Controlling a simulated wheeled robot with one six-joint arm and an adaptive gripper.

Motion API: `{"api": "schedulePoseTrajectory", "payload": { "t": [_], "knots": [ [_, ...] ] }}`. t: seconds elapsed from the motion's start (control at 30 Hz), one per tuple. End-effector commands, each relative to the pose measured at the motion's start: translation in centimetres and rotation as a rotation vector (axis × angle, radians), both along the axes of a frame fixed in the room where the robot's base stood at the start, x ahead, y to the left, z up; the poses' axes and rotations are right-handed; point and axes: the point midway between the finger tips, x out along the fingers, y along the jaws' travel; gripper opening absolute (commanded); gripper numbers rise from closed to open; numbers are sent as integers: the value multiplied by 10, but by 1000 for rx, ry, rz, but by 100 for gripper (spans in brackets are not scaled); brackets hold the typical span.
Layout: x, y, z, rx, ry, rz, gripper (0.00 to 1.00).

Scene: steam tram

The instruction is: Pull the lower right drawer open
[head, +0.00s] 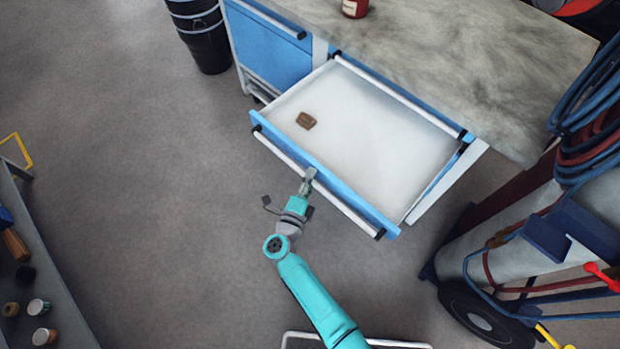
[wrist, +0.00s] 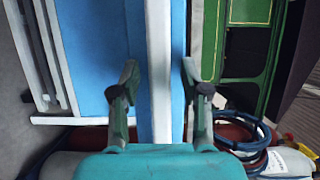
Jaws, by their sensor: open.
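The lower right drawer (head: 375,130) of the workbench stands well out from the bench, and its pale inside is in view. Its blue front (head: 345,190) carries a long white bar handle (head: 275,150) with black ends. My gripper (head: 310,174) is at the middle of this handle. In the wrist view my open gripper (wrist: 160,82) has one finger on each side of the white handle bar (wrist: 159,60), with gaps showing. A small brown block (head: 306,121) lies inside the drawer near its left side.
Another closed drawer's handle (head: 400,95) runs above the open drawer, under the grey worktop (head: 450,50). A black bin (head: 205,40) stands at the upper left. A gas-cylinder cart (head: 500,290) stands close on the right.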

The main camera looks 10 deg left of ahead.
Motion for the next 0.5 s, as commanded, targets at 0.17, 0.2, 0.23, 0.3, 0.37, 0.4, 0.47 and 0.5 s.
{"api": "schedulePoseTrajectory", "payload": {
  "t": [0.17,0.2,0.23,0.3,0.37,0.4,0.47,0.5],
  "knots": [
    [0,0,0,0,0,0,18],
    [0,0,0,0,0,0,8],
    [0,0,0,0,0,0,1],
    [0,0,0,0,0,0,0],
    [0,0,0,0,0,0,0],
    [0,0,0,0,0,0,0],
    [0,0,0,0,0,0,0],
    [1,-1,0,0,0,0,0]
  ]
}}
